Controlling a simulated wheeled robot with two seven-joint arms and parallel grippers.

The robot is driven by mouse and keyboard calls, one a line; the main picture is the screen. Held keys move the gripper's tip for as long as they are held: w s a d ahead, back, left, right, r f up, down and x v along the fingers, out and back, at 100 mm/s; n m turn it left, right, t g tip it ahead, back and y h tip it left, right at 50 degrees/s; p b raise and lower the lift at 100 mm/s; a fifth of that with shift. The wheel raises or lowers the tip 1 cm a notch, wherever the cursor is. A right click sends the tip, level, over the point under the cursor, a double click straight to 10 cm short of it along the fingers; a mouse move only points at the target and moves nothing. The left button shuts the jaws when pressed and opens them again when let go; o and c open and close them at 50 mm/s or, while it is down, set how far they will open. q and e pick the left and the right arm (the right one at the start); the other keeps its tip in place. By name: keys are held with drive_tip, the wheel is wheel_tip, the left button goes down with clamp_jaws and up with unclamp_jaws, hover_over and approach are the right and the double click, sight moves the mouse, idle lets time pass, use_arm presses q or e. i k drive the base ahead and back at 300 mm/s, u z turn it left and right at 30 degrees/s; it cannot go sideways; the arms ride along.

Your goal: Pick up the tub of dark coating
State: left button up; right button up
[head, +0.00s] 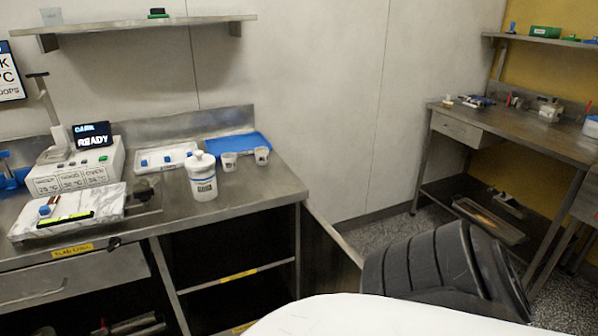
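A white lidded tub (202,180) with a dark printed label stands upright on the steel bench at the left. Two small white cups, the left cup (229,162) and the right cup (262,156), stand behind and to its right, with small dark marks on their fronts. I cannot read the labels or see the contents, so I cannot tell which holds dark coating. Neither of my grippers is in view.
The steel bench (255,188) also carries a machine (75,175) with a READY screen, a white tray (165,157) and a blue tray (237,143). The bench's front right is bare. Another workbench (520,135) stands at the right. A black ribbed part fills the lower right.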

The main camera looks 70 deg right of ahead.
sight(204, 188)
drive_tip(key=z, duration=1.65)
drive_tip(key=i, duration=0.15)
